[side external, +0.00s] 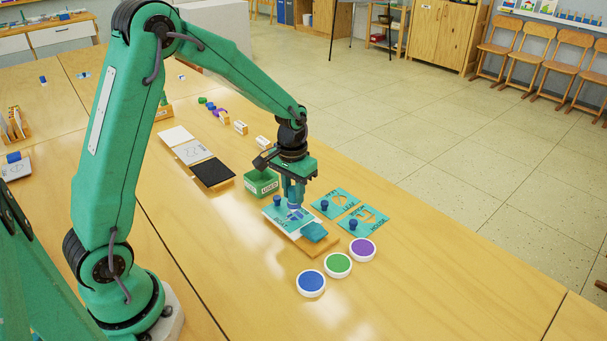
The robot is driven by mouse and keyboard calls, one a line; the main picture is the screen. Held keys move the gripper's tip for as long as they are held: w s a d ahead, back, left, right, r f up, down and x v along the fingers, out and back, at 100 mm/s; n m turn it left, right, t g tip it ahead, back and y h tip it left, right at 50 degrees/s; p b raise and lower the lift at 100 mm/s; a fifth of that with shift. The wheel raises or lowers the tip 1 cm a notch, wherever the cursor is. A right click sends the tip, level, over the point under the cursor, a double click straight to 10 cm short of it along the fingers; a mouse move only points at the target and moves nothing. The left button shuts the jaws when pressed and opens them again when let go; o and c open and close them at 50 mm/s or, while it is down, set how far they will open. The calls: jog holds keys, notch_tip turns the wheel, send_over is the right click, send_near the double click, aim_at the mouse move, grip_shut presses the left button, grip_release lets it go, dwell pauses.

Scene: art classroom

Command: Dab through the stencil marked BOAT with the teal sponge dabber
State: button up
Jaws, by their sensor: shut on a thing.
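My gripper (293,193) points straight down and is shut on a small dabber (294,206). The visible lower end of the dabber looks blue, and my fingers hide the rest. It is right over a teal stencil (280,219) on a white card at the front; I cannot tell if it touches. A blue knob stands on this stencil, left of my gripper. Blue shows in the cut-out, and the label is too small to read. Two more teal stencils with blue knobs, one (331,202) behind the other (364,220), lie to the right.
Blue (311,283), green (337,265) and purple (362,249) pads stand in front. A green box marked USED (262,183) and a black panel (213,173) are behind. The table's right side is clear.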

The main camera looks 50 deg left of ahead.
jog(key=shift+a+f, duration=0.35)
jog(key=shift+f, duration=0.5)
jog(key=shift+f, duration=0.55)
dwell(1.4)
jog(key=shift+r, duration=0.2)
jog(key=shift+r, duration=3.3)
jog(key=shift+s+f, duration=0.1)
jog(key=shift+f, duration=0.1)
jog(key=shift+s+f, duration=0.35)
jog(key=shift+f, duration=0.55)
jog(key=shift+s+f, duration=0.4)
jog(key=shift+f, duration=0.5)
jog(key=shift+s+f, duration=0.35)
jog(key=shift+f, duration=0.65)
jog(key=shift+f, duration=0.5)
